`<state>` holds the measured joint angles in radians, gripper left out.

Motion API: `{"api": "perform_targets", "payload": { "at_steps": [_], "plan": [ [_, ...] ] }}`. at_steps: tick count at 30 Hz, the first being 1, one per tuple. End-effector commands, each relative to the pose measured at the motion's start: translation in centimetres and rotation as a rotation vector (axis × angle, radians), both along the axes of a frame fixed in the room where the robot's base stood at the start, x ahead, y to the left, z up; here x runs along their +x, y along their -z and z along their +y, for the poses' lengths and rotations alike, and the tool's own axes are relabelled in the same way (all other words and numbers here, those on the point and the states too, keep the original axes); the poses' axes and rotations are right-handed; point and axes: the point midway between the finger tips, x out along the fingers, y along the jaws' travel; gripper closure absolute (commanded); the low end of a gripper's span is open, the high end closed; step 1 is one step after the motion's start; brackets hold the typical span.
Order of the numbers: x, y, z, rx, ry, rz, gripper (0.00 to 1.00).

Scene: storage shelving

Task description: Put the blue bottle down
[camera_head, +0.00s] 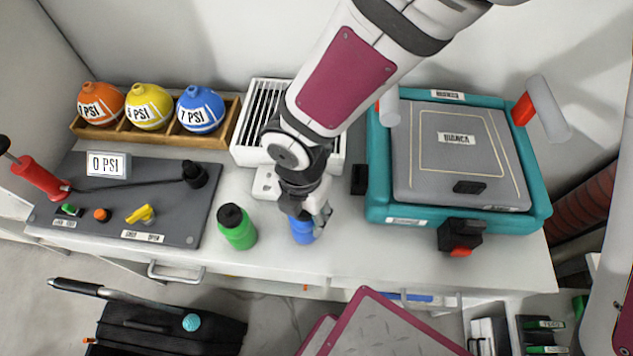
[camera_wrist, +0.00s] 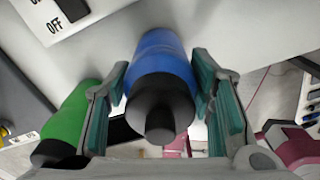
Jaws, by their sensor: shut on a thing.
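The blue bottle (camera_head: 302,230) is upright at the front part of the white counter (camera_head: 350,250), and my gripper (camera_head: 312,218) is around its upper part from above. In the wrist view the blue bottle (camera_wrist: 160,68), with its black cap, lies between the two teal-padded fingers of my gripper (camera_wrist: 163,105). The gripper is shut on it. Whether the bottle's base touches the counter is hard to tell. The bottle's cap is hidden by the gripper in the head view.
A green bottle (camera_head: 238,228) with a black cap stands just left of the blue one. A grey control panel (camera_head: 120,205) lies further left. A teal case (camera_head: 375,180) is to the right, and a white vented box (camera_head: 247,140) is behind. The counter's front edge is close.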

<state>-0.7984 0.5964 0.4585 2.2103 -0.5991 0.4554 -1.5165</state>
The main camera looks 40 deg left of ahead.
Motion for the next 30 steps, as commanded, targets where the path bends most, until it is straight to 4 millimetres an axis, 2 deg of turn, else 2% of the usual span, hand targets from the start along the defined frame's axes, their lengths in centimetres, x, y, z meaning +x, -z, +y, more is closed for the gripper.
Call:
{"api": "perform_targets", "payload": {
  "at_steps": [6, 7, 9, 22, 26, 30],
  "plan": [
    [0.0, 0.4, 0.0, 0.000, 0.001, 0.000, 0.88],
    [0.0, 0.3, 0.0, 0.000, 0.001, 0.000, 0.47],
    [0.0, 0.3, 0.0, 0.000, 0.001, 0.000, 0.31],
    [-0.1, -0.2, 0.0, 0.000, 0.001, 0.000, 0.31],
    [0.1, -2.1, 0.1, 0.004, 0.005, -0.002, 0.31],
    [0.1, -5.1, 0.1, 0.004, 0.004, -0.003, 0.31]
  ]
}}
